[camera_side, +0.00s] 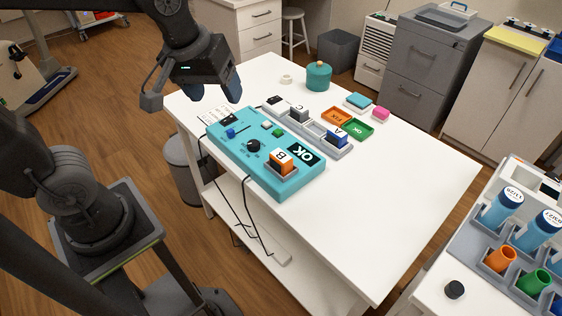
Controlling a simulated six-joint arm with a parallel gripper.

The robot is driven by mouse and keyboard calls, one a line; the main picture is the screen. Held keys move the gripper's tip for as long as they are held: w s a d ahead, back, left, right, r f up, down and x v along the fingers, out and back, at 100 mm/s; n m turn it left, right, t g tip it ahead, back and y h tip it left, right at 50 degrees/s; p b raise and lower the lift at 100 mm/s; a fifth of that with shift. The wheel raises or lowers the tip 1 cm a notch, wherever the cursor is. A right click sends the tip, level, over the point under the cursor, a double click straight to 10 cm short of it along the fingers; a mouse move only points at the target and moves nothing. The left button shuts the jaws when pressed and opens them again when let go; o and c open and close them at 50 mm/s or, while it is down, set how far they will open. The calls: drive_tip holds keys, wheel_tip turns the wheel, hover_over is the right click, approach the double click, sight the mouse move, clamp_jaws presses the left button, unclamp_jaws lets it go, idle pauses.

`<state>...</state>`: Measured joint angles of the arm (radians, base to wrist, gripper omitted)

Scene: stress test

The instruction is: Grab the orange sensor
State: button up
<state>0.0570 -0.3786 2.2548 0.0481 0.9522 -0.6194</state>
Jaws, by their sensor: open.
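The orange sensor (281,164), a small block with a white top marked B, sits upright in a socket at the near right part of the turquoise test box (233,145). The box lies on the white table (390,200) and has a display reading OK (303,153). My gripper (192,98) is open and empty. In the picture it is up and to the left of the sensor, over the table's far left corner, apart from the sensor.
Behind the box, a grey rack (318,130) holds a blue block A (337,137), a grey-white block C (299,113) and a dark block (275,104). Orange (337,116) and green (358,128) trays and a turquoise jar (319,76) stand behind. The table's right part is clear.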

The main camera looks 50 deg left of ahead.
drive_tip(key=w+d+f+n+g, duration=0.2)
drive_tip(key=w+f+n, duration=0.2)
drive_tip(key=w+n, duration=0.35)
drive_tip(key=n+g+y, duration=0.1)
drive_tip(key=n+g, duration=0.1)
drive_tip(key=n, duration=0.2)
hover_over(281, 156)
wheel_tip(281, 156, down, 14)
drive_tip(key=shift+r, duration=0.1)
drive_tip(key=shift+f, duration=2.8)
drive_tip(key=c, duration=1)
drive_tip(key=shift+c, duration=0.3)
drive_tip(key=shift+r, duration=0.15)
